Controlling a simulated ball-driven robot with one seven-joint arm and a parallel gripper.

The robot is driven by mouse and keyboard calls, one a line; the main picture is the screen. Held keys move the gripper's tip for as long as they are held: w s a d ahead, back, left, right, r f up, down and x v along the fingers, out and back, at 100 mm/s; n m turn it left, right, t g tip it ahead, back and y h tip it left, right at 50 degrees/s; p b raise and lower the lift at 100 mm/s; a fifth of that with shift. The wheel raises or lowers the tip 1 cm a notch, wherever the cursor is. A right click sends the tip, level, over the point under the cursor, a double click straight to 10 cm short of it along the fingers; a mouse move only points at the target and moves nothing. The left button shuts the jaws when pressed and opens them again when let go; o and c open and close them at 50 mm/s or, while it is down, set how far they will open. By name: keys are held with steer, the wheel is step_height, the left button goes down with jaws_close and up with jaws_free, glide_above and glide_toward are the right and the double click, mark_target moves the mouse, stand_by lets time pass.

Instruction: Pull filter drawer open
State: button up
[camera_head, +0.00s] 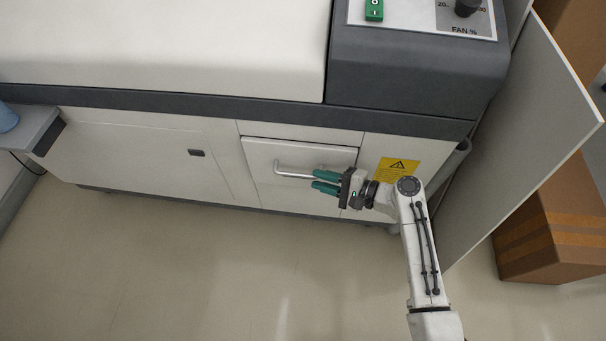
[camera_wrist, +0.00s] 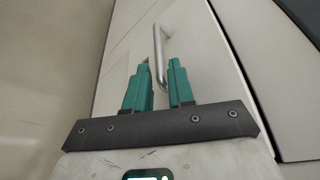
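The filter drawer (camera_head: 275,187) is a white front panel low on the machine. It looks flush with the panels around it. Its silver bar handle (camera_head: 290,172) runs sideways across the upper part; it also shows in the wrist view (camera_wrist: 158,45). My gripper (camera_head: 318,180) has green fingers pointing left, at the right end of the handle. In the wrist view the fingers (camera_wrist: 160,75) stand apart, with a gap between them, and the near end of the handle shows just beyond and between the tips. I cannot tell whether they touch it. The handle's right end is partly hidden in the head view.
A yellow warning label (camera_head: 397,169) is right of the drawer. A white upright panel (camera_head: 525,130) and cardboard boxes (camera_head: 553,235) stand on the right. A small latch (camera_head: 196,153) is on the left door. The floor (camera_head: 200,270) before the drawer is clear.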

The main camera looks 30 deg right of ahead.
mark_target(301, 174)
steer(key=shift+b+x, duration=0.4)
steer(key=shift+x, duration=2.8)
steer(key=shift+s, duration=0.1)
jaws_close()
